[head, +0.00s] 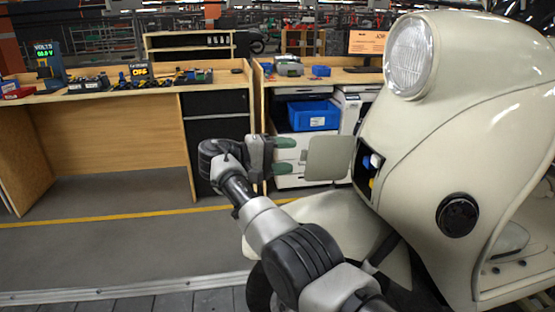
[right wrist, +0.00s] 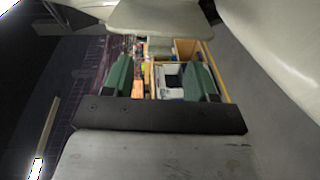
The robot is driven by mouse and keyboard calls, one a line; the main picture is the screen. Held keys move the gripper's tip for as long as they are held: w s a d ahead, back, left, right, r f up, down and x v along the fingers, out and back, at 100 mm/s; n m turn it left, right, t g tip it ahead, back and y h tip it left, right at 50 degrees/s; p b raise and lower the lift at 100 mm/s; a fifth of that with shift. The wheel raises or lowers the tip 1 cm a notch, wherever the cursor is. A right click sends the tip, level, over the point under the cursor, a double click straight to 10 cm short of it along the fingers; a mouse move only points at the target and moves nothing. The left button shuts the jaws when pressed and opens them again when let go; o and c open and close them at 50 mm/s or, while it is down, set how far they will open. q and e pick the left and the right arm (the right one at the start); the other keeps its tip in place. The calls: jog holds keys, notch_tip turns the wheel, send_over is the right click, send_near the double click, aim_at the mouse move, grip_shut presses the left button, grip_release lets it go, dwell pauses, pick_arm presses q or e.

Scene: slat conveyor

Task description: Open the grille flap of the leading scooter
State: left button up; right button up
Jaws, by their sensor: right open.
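The cream scooter (head: 460,120) fills the right of the head view, with its round headlight at the top. Its grille flap (head: 330,158) stands swung out to the left of the front. The opening (head: 368,170) beside it shows white, blue and yellow parts inside. My right gripper (head: 292,155) is just left of the flap's outer edge, with its green fingers apart and nothing between them. In the right wrist view a cream panel (right wrist: 160,18), probably the flap, lies beyond the open fingers; contact cannot be told. My left gripper is not in view.
A wooden workbench (head: 130,88) with tools stands at the left back. Another bench (head: 335,77) behind the flap holds a blue bin (head: 313,115). The scooter's front fender (head: 335,220) is below my right gripper. Floor at the left is clear, with a yellow line.

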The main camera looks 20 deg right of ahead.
jog(key=a+b, duration=0.3)
jog(key=shift+s+a+r, duration=0.1)
jog(key=shift+a+r, duration=0.05)
jog(key=shift+a, duration=0.15)
jog(key=shift+c, duration=0.3)
